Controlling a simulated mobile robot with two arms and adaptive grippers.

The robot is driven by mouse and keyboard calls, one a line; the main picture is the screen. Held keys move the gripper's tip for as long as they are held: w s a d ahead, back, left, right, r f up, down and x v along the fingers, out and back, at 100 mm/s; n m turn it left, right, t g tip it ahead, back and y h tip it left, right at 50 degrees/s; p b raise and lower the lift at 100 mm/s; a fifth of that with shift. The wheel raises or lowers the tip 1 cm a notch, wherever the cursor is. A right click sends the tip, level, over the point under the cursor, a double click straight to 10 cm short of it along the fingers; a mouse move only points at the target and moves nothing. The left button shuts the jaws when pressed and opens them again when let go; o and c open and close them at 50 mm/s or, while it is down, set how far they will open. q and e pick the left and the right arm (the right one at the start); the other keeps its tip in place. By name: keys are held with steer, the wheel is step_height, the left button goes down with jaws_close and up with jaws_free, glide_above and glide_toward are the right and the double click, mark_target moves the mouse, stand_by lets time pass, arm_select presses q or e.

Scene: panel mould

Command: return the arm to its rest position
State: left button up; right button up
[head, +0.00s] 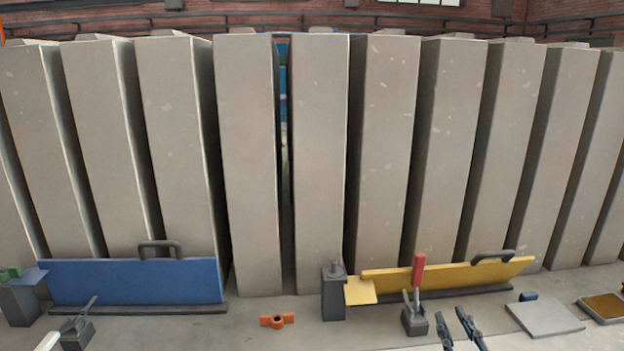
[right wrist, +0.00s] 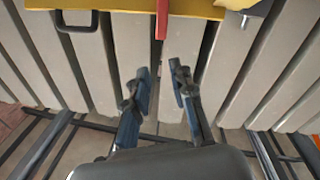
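My right gripper (head: 451,316) shows at the bottom of the head view, right of the red-handled clamp. Its two dark fingers are apart with nothing between them. The right wrist view also shows the open fingers (right wrist: 160,72), with a gap between them and the yellow panel (right wrist: 190,8). My left gripper is not in the head view. Most of the right arm is out of the picture.
A blue panel (head: 135,282) and a yellow panel (head: 445,277) stand before tall concrete slabs (head: 320,170). Clamps stand near both, one with a red handle (head: 418,275). An orange part (head: 277,321) lies between. A grey plate (head: 545,318) lies at right.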

steer(key=s+f+m+g+h, duration=0.25)
steer(key=s+f+g, duration=0.7)
steer(key=f, duration=0.65)
steer(key=s+a+f+g+y, duration=0.1)
steer(key=s+a+f+g, duration=0.2)
steer(key=s, duration=0.5)
steer(key=s+a+f+g+y, duration=0.1)
steer(key=s+f+g+y, duration=0.15)
steer(key=s+f, duration=0.45)
step_height(320, 180, down, 22)
steer(key=s+f+g, duration=0.1)
steer(key=s+g, duration=0.1)
steer(key=s, duration=0.1)
steer(key=s+d+f+h+p, duration=0.1)
steer(key=s+d+f, duration=0.1)
steer(key=s+f, duration=1.4)
steer(key=shift+s+d+f+n+g+p, duration=0.15)
steer(key=shift+s+d+n+g+p, duration=0.15)
steer(key=shift+s+n+g+p, duration=0.1)
